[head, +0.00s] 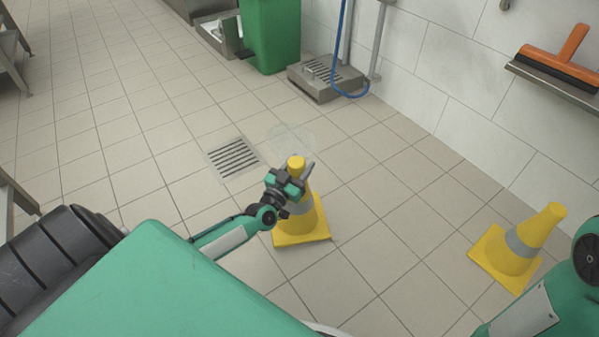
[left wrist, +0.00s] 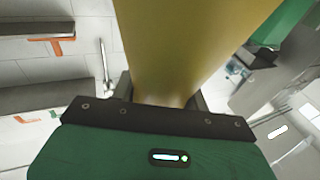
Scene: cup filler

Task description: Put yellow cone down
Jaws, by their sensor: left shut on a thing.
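A yellow cone (head: 302,222) with a grey band stands upright in the middle of the head view, its square base at or close to the tiled floor; I cannot tell if it touches. My left gripper (head: 296,178) is shut on this cone near its top. In the left wrist view the cone (left wrist: 190,45) fills the space between the fingers. A second yellow cone (head: 518,246) with a grey band stands at the right, apart from the first. Part of my right arm shows at the lower right, but its gripper is outside the view.
A wet-looking patch (head: 291,138) lies on the floor just behind the held cone. A floor drain (head: 233,158) is left of it. A green bin (head: 270,35) and a metal box with a grate (head: 326,80) stand at the back. A squeegee (head: 562,62) rests on a wall shelf.

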